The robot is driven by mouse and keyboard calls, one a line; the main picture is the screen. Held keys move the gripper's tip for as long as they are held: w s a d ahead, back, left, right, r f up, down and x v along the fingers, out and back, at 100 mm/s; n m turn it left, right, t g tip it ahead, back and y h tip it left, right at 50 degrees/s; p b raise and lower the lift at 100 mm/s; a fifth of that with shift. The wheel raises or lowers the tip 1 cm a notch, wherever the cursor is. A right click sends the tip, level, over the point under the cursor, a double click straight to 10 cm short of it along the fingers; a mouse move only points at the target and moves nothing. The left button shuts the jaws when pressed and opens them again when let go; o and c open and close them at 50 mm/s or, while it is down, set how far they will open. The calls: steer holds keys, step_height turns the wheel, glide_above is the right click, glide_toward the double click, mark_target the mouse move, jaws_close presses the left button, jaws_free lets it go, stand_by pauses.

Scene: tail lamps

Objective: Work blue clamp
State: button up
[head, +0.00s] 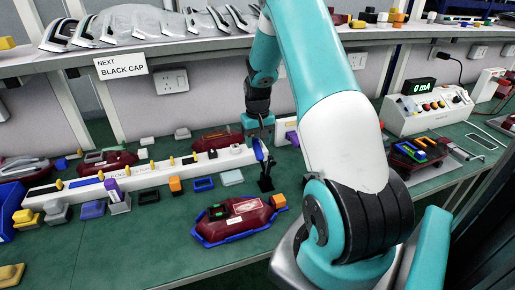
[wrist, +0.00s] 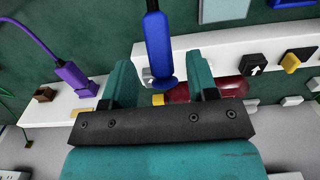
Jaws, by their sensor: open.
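The blue clamp handle (head: 259,150) stands upright above a small black base (head: 265,184) on the green bench, in front of the white rail. In the wrist view the blue handle (wrist: 157,40) comes down from the top edge, and its rounded end shows between my two fingers. My gripper (head: 258,128) is at the upper end of the handle in the head view. In the wrist view my gripper (wrist: 162,80) is open, with a gap on each side of the handle. Whether any finger touches it I cannot tell.
A dark red lamp (head: 240,218) in a blue-rimmed holder lies in front of the clamp. The white rail (head: 145,175) carries several small parts. A purple clamp (wrist: 75,75) is at left in the wrist view. A meter box (head: 428,107) reads 0 mA. A shelf overhangs behind.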

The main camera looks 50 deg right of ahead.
mark_target(258, 146)
steer(key=shift+f, duration=1.8)
jaws_close()
